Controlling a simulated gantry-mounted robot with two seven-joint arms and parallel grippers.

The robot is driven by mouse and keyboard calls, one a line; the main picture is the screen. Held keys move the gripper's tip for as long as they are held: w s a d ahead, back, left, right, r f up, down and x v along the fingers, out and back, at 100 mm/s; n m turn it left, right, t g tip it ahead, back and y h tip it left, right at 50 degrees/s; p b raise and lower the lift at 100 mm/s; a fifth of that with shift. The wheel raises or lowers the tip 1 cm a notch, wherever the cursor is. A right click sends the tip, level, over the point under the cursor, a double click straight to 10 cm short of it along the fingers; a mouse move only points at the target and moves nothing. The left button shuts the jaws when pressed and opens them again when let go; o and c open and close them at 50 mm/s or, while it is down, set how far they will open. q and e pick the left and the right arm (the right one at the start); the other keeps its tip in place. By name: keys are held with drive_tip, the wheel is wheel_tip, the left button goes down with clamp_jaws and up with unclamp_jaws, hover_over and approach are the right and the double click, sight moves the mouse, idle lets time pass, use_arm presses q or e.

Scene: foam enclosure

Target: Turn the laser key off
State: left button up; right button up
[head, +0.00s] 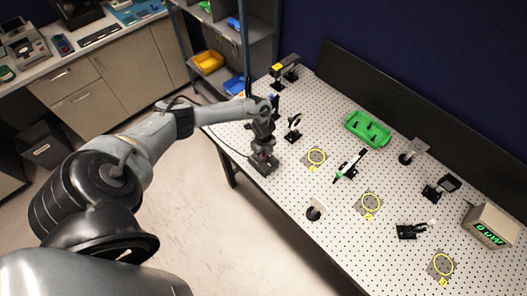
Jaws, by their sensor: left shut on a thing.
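My left gripper (263,158) points down at the near left edge of the perforated table. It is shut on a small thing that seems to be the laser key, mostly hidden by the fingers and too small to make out. Which way the key is turned cannot be seen. A black laser-like unit with a yellow top (284,68) stands at the table's far left corner. A beige meter box (491,226) at the right shows green digits. My right gripper is not in view.
The perforated table (337,240) holds several optic mounts, a green tray (368,129) and yellow-ringed pads, one pad (316,157) right of my gripper. A black panel (400,100) runs along the back. Shelves with bins stand beyond the left corner.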

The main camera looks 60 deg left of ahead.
use_arm(q)
drive_tip(key=shift+n+p, duration=0.3)
drive_tip(key=shift+n, duration=0.3)
drive_tip(key=o, duration=1)
drive_tip(key=shift+o, duration=0.2)
wheel_tip(320, 180, up, 11)
idle(0.4)
